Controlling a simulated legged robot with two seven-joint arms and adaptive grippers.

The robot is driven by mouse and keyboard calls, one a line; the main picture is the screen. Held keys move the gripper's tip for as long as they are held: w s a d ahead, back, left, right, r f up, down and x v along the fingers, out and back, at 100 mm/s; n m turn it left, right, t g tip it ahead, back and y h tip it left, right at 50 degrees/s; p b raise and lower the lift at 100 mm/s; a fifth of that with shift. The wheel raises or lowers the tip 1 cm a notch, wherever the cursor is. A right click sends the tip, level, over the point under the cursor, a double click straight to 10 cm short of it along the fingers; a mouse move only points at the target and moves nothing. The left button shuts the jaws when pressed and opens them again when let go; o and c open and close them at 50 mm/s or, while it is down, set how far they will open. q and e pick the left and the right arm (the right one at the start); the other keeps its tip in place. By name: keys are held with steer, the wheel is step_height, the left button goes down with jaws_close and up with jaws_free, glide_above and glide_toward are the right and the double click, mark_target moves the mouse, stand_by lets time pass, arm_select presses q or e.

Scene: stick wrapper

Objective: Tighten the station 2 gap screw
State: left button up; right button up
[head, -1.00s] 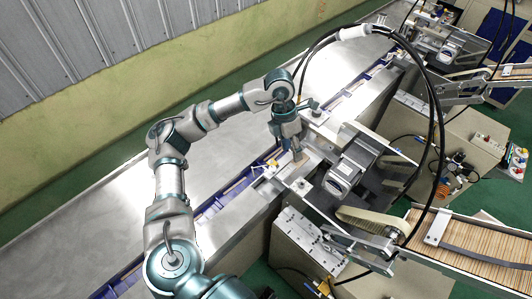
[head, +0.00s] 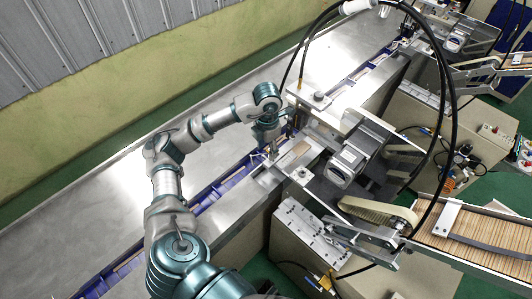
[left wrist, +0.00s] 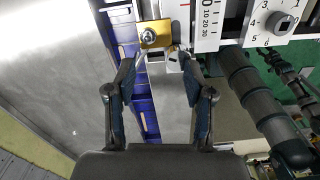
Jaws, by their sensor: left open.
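The nearer wrapping station (head: 350,160) has a metal motor block and sits beside the conveyor; no label shows which station it is. In the left wrist view a round-headed screw (left wrist: 149,34) sits on a small brass plate, just beyond my fingertips. A numbered dial with a square-ended shaft (left wrist: 284,23) is at the upper right, beside a white scale (left wrist: 208,22). I cannot tell which of these is the gap screw. My left gripper (left wrist: 158,62) is open and empty, its fingers on either side below the brass plate; it also shows in the head view (head: 268,146) at the station's conveyor side.
A blue-edged conveyor channel (head: 215,193) runs along the steel table (head: 110,220). A black cable (head: 452,100) arches over the station. A feeder of wooden sticks (head: 470,238) is at the right. A second station (head: 455,38) stands at the back right.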

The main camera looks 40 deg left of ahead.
arm_select(q)
steer(key=d, duration=0.2)
steer(key=d+f, duration=0.1)
steer(key=shift+d, duration=0.35)
steer(key=shift+a+f, duration=0.1)
steer(key=shift+a, duration=0.2)
steer(key=shift+c, duration=0.2)
steer(key=shift+a+f, duration=0.2)
steer(key=shift+a, duration=0.7)
jaws_close()
steer(key=shift+d+r, duration=0.1)
steer(key=shift+d, duration=0.4)
steer(key=shift+a, duration=0.25)
arm_select(e)
steer(key=d, duration=0.3)
steer(key=shift+d+f, duration=0.25)
steer(key=shift+d, duration=0.15)
